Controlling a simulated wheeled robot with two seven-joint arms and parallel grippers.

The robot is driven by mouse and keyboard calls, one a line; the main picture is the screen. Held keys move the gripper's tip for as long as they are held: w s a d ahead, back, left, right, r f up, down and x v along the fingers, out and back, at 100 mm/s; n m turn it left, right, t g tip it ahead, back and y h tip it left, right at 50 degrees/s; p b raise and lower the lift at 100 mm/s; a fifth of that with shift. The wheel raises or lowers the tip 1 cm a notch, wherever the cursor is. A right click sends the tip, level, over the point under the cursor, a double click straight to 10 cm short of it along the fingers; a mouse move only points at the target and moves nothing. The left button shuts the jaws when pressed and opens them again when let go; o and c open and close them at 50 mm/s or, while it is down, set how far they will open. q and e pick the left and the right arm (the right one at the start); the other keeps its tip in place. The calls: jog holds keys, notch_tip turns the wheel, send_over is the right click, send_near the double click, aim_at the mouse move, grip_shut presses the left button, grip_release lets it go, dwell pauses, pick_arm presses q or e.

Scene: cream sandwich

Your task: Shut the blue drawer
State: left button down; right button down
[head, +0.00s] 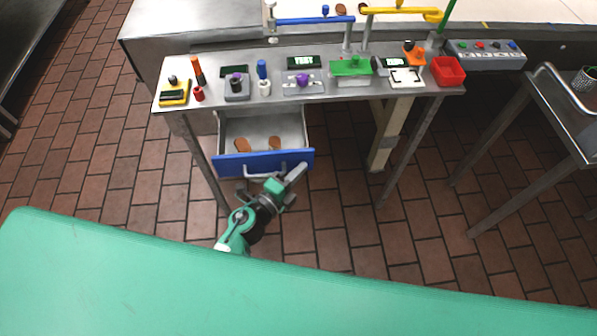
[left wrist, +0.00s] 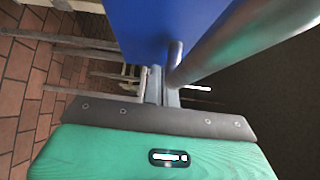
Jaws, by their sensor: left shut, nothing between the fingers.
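The blue drawer (head: 233,163) stands pulled out under the left part of the steel table, its blue front facing me. Its pale handle (head: 250,176) is on that front. Two brown things lie inside the drawer. My left gripper (head: 301,169) is shut and empty, at the right part of the drawer front, close to the handle's right end. In the left wrist view the blue front (left wrist: 155,25) fills the top middle, and a grey bar, seemingly the handle (left wrist: 255,40), crosses near the fingers (left wrist: 163,88). I cannot tell whether they touch. My right gripper is out of view.
The steel table (head: 215,108) carries several small items, among them a yellow device (head: 174,92), a green fixture (head: 350,67) and a red bin (head: 448,71). Table legs stand left and right of the drawer. A metal cart (head: 565,100) is at the right. The tiled floor between is clear.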

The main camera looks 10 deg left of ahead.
aim_at(292, 129)
pick_arm(q)
jog(key=w+a, duration=0.1)
jog(key=w, duration=0.4)
jog(key=w+a, duration=0.2)
jog(key=w, duration=0.3)
jog(key=w+a, duration=0.1)
jog(key=w, duration=0.5)
jog(key=shift+a, duration=0.35)
jog(key=shift+w+a+r, duration=0.1)
jog(key=shift+r, duration=0.1)
